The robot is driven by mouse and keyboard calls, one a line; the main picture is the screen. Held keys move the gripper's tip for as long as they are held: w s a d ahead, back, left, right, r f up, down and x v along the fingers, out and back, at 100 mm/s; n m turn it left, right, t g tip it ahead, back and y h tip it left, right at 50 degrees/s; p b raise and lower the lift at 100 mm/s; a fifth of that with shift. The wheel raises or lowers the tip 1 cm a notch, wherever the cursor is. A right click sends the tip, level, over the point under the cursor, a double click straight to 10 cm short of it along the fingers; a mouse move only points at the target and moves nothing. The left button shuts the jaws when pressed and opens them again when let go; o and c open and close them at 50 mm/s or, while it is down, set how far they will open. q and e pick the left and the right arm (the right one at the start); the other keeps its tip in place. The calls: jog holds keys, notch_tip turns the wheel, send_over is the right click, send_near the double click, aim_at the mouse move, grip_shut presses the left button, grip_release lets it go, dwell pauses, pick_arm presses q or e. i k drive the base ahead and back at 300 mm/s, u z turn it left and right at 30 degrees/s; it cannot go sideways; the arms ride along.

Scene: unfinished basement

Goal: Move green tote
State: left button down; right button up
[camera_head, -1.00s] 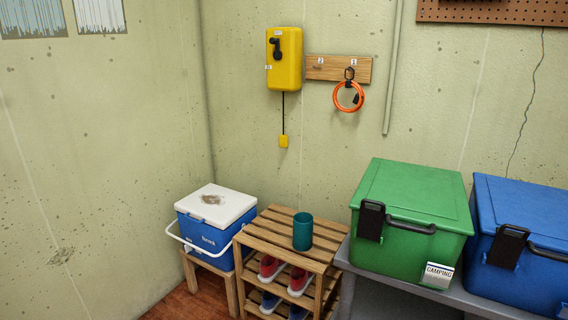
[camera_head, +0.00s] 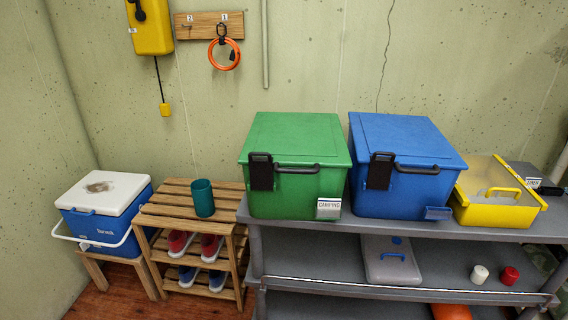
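The green tote (camera_head: 296,137) stands upright and lidded at the left end of the top of a grey shelf unit (camera_head: 262,228). It has a black latch and a dark handle on its front, and a white tag reading CAMPING at its lower right. A blue tote (camera_head: 405,138) stands close to its right on the same shelf. Neither of my grippers shows in the head view.
A wooden slatted rack (camera_head: 165,214) with a teal cup (camera_head: 203,198) and shoes stands left of the shelf. A blue and white cooler (camera_head: 103,207) is farther left. A yellow bin (camera_head: 497,190) sits right of the blue tote. The wall is close behind.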

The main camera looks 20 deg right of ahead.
aim_at(293, 196)
jog(key=u, duration=1.4)
jog(key=i, duration=1.85)
jog(key=z, duration=3.1)
